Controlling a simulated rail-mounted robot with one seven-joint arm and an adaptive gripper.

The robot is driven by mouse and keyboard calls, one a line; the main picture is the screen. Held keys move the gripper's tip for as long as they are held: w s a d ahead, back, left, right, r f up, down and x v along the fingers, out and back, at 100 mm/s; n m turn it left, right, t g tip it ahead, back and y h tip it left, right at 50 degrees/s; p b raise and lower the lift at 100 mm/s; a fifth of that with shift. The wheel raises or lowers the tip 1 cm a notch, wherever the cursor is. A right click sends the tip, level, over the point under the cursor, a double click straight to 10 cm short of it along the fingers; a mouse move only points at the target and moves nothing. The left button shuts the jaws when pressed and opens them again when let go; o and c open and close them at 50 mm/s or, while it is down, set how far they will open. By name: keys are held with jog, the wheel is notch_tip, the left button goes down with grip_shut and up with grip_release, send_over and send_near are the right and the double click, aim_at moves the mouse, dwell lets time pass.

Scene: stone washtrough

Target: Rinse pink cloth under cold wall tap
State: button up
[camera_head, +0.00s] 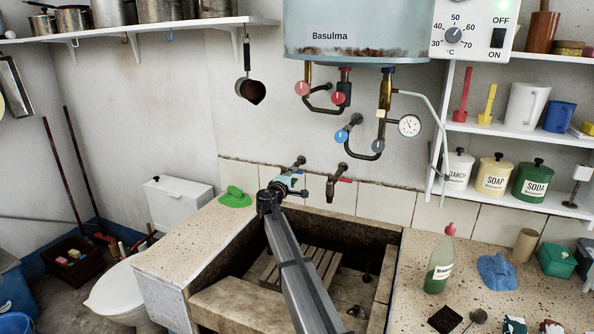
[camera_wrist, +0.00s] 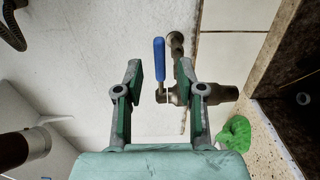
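The cold wall tap (camera_head: 299,162) is at the back of the stone trough (camera_head: 225,305), partly hidden by my arm in the head view. In the wrist view its metal body (camera_wrist: 222,93) extends to the right, and its blue lever (camera_wrist: 159,62) shows between my fingers. My gripper (camera_head: 284,187) is at this tap. In the wrist view my gripper (camera_wrist: 160,80) is open, one finger on each side of the lever, with visible gaps. I cannot make out a pink cloth in either view.
A red-handled tap (camera_head: 331,187) is close on the right. A green crumpled cloth (camera_head: 235,198) lies on the left ledge. A green bottle (camera_head: 439,262) and a blue cloth (camera_head: 496,272) are on the right counter. The water heater (camera_head: 360,35) and its pipes hang above.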

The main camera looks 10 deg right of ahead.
aim_at(296, 173)
jog(key=shift+p+x, duration=0.45)
jog(key=shift+x, duration=1.7)
grip_shut()
